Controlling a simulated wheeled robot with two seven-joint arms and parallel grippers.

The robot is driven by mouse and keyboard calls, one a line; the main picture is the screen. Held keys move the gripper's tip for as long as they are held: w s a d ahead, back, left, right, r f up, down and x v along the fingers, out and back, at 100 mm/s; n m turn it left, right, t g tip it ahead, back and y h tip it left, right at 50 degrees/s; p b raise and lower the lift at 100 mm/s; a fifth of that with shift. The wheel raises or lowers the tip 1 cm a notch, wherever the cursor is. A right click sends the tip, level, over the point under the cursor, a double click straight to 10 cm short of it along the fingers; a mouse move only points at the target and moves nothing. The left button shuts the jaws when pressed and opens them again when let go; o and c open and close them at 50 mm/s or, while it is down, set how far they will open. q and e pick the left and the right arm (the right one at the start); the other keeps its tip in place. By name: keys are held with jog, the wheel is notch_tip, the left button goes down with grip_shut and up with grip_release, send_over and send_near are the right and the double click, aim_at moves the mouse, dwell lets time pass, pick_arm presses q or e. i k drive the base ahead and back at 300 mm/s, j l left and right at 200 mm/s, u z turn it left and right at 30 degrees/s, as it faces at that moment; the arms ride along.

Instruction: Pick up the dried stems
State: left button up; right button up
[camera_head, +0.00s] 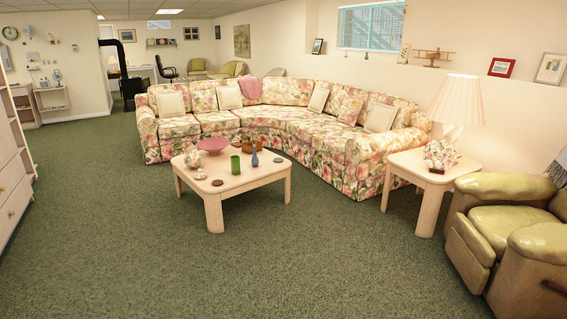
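I cannot make out dried stems for certain at this distance. A pale pink and white flower arrangement in a dark base (440,155) stands on the wooden side table (412,161) at the right, below a lamp. A smaller pale, bushy item (192,157) stands at the left of the coffee table (237,188); its kind is too small to tell. The coffee table also holds a pink bowl (213,145), a green cup (235,165) and a slim blue vase (254,158). Neither of my grippers is in view.
A floral sectional sofa (225,122) curves behind the coffee table. A lamp (457,101) stands on the side table. A green armchair (505,235) fills the lower right. A pale cabinet (12,175) lines the left edge. The green carpet (270,265) in front is clear.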

aim_at(254, 148)
jog(key=i, duration=6)
jog(key=u, duration=0.35)
